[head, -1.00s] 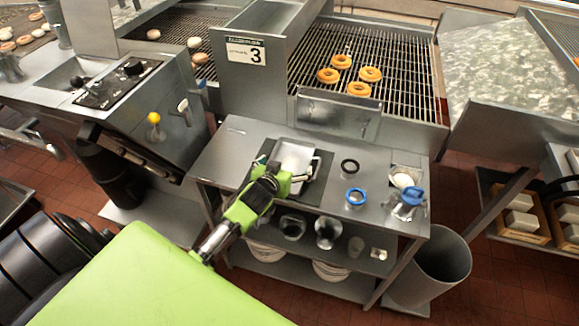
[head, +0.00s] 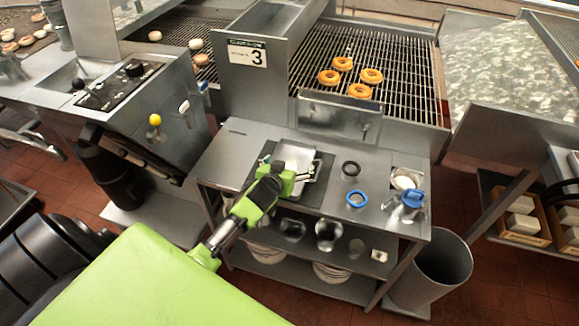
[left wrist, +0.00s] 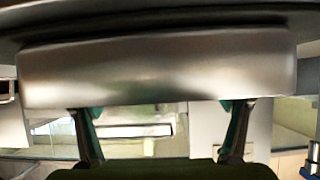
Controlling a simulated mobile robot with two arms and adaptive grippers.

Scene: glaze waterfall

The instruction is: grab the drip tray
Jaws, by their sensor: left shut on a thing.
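The drip tray (head: 296,156) is a shallow, pale metal tray. It is on or just over a dark mat on the steel cart in the head view. My left gripper (head: 297,177) is at the tray's near edge and shut on it, with the arm covering part of the mat. In the left wrist view the tray's metal side (left wrist: 160,65) spans the picture, with the gripper's two fingers (left wrist: 162,108) reaching its lower edge. Whether the tray is lifted off the mat is unclear. My right gripper is not in view.
A black ring (head: 351,168), a blue ring (head: 357,198) and a blue-topped container (head: 412,199) stand on the cart (head: 228,150) to the right. Behind it, doughnuts (head: 361,91) lie on a wire rack (head: 405,70). A grey bin (head: 443,265) stands at the cart's right.

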